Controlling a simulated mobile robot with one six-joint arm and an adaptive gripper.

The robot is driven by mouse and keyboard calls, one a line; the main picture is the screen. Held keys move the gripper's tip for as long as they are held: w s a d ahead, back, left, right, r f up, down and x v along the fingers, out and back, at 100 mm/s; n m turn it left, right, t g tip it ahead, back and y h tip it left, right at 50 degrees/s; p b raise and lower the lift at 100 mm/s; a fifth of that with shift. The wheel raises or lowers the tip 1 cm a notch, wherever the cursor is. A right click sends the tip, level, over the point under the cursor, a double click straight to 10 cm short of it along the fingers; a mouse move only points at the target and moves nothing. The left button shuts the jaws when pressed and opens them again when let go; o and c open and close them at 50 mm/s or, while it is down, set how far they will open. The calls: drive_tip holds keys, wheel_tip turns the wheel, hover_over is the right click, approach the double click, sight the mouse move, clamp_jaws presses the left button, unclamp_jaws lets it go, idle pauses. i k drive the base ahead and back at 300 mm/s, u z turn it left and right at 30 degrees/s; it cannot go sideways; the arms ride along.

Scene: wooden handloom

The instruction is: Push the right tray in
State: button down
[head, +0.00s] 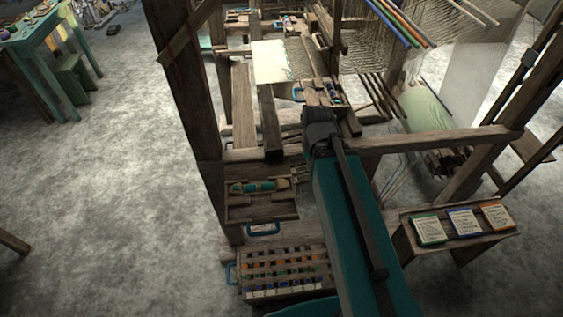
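A small wooden tray (285,212) holding a teal shuttle (252,187) sits low at the loom's near left post, with a blue handle (263,230) on its front. A second small tray (345,113) with bobbins lies farther back and to the right, with a blue handle (298,95) at its left. I cannot tell for sure which one is the right tray. My teal arm reaches up from the bottom. My gripper (301,173) appears partly behind the dark wrist, beside the shuttle tray's right end. Its fingers are too small and hidden to read, and contact is unclear.
The wooden loom frame (196,110) surrounds the trays with posts and beams. A bobbin rack (285,270) stands at the bottom. A side shelf (405,243) with three cards is to the right. A teal table (35,42) is far left.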

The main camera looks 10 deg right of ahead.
sight(277, 206)
drive_tip(key=u, duration=0.35)
drive_tip(key=k, duration=1.05)
drive_tip(key=z, duration=0.3)
